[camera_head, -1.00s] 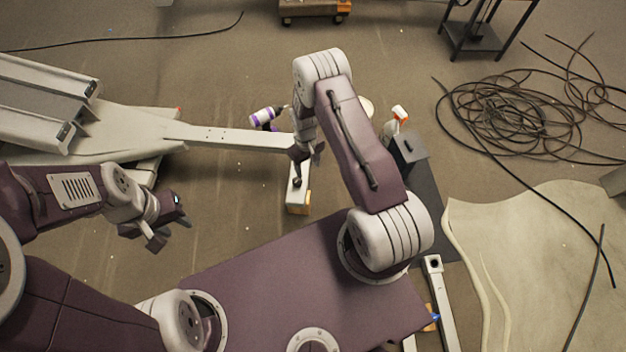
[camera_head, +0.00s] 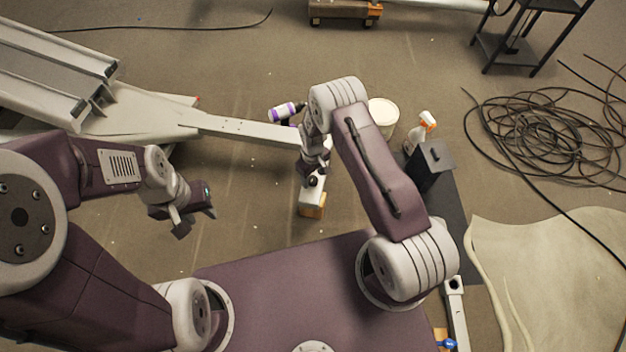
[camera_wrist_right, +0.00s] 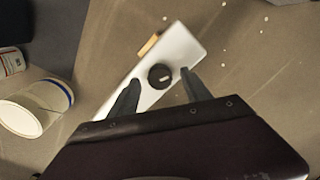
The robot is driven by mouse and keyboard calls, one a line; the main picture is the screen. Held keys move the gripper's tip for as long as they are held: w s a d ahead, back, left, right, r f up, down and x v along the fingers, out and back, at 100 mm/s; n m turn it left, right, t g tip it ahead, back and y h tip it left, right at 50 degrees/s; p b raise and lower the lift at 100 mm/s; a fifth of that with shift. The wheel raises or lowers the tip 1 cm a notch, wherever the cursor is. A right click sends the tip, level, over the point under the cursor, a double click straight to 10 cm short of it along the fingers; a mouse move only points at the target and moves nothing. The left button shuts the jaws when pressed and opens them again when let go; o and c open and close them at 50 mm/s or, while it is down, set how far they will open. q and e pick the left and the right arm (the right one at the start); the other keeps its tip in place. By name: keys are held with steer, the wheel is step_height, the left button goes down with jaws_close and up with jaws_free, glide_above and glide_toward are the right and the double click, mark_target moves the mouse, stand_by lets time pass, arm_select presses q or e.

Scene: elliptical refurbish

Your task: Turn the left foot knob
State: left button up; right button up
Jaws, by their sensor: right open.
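The foot knob (camera_wrist_right: 160,76) is round and black with a light mark. It sits on top of a white foot bar (camera_wrist_right: 178,48) in the right wrist view. My right gripper (camera_wrist_right: 159,79) is open, with one dark fingertip on each side of the knob. I cannot tell whether either finger touches it. In the head view the foot (camera_head: 311,196) lies at the end of the long beam (camera_head: 240,128), and my right gripper (camera_head: 314,168) is over it, partly hiding the knob. My left gripper (camera_head: 193,221) hangs over bare floor, empty, its opening unclear.
A white bucket (camera_head: 383,113), a purple-and-white bottle (camera_head: 284,111), a spray bottle (camera_head: 422,130) and a dark box (camera_head: 430,158) stand around the foot. Coiled cable (camera_head: 545,135) lies at the right. Floor left of the foot is clear.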

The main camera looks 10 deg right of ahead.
steer(key=shift+f, duration=0.25)
jaws_close()
steer(key=shift+m, duration=0.3)
steer(key=m+p, duration=0.1)
steer(key=m, duration=0.2)
steer(key=shift+r+m, duration=0.1)
steer(key=shift+m, duration=0.2)
steer(key=m+p, duration=0.1)
steer(key=m, duration=0.5)
steer(key=shift+p, duration=0.35)
steer(key=m, duration=0.5)
steer(key=shift+m+p, duration=0.3)
steer(key=shift+m, duration=0.1)
steer(key=m, duration=0.5)
steer(key=shift+m, duration=0.3)
